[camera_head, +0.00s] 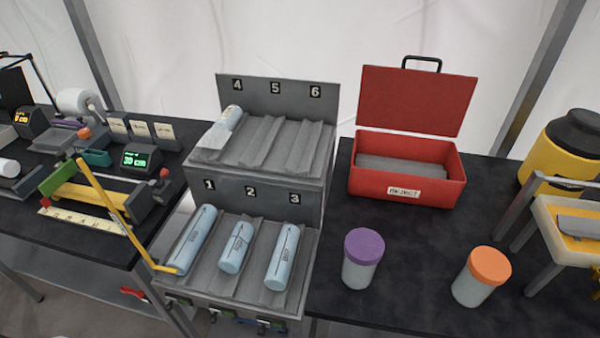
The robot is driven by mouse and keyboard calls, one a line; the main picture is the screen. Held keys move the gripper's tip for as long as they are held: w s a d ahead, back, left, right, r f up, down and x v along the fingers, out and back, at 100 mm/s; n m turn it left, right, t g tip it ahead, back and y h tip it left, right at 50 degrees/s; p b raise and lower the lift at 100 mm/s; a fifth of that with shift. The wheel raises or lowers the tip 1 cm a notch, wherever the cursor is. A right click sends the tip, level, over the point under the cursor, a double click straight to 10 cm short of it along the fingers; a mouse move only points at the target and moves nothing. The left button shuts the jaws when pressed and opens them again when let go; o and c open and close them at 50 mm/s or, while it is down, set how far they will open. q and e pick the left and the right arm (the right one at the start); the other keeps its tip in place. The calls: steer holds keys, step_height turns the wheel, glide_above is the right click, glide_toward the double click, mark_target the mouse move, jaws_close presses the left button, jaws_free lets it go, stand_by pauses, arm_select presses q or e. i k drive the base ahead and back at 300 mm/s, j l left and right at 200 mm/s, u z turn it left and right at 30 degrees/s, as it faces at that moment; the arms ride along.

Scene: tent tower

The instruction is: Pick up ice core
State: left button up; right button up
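Light-blue ice cores lie in a grey two-tier rack (255,188) with numbered slots. On the lower tier, one core (195,238) lies in slot 1, a shorter core (236,248) in slot 2 and another core (283,256) in slot 3. Each has dark markings along its top. Slots 5 and 6 are empty. Neither of my grippers is in view.
A red open box (405,188) stands right of the rack. A purple-lidded jar (362,260) and an orange-lidded jar (482,276) stand in front of it. A yellow bar (115,215) slants beside the rack's left side. A yellow cooler (565,150) is far right.

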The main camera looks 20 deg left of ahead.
mark_target(231, 260)
steer(key=u, duration=1)
